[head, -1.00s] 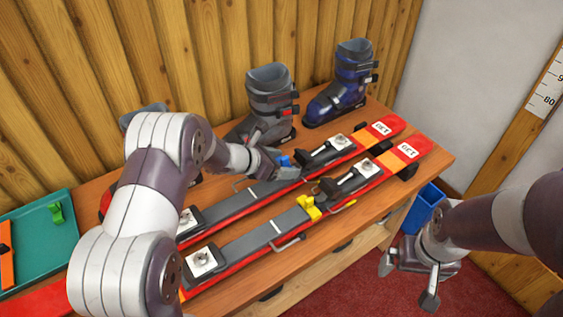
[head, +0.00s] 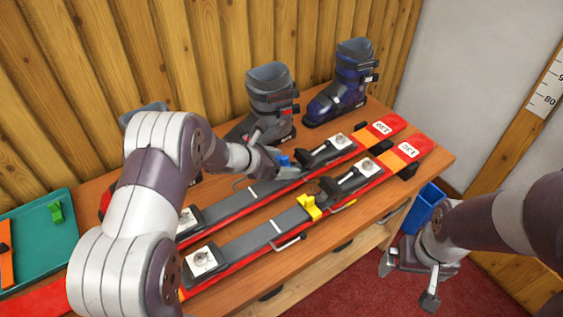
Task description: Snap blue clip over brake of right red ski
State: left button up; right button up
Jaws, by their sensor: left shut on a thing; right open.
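Two red skis with grey bindings lie side by side on the wooden bench. The nearer red ski (head: 347,200) carries a yellow clip (head: 309,207) across its binding. The farther red ski (head: 375,131) lies behind it, towards the wall. My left gripper (head: 281,166) is shut on the blue clip (head: 285,160), just beside the farther ski's binding. The gripper hides part of the clip, and I cannot tell whether the clip touches the ski. My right gripper (head: 409,284) is open and empty, off the bench's front edge at the right.
A grey boot (head: 270,92) and a blue boot (head: 345,85) stand at the back by the wooden wall. A teal tray (head: 32,229) with a green clip (head: 55,212) and an orange piece (head: 5,252) is at the left. A blue bin (head: 424,208) is beyond the bench's right end.

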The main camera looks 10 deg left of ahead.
aim_at(282, 159)
pick_arm(q)
jog(key=shift+f+b, duration=1.75)
jog(key=shift+f, duration=0.2)
jog(key=o, duration=1.1)
jog(key=shift+c, duration=0.2)
notch_tip(282, 159, up, 10)
jog(key=p, duration=0.7)
jog(key=shift+p, duration=0.4)
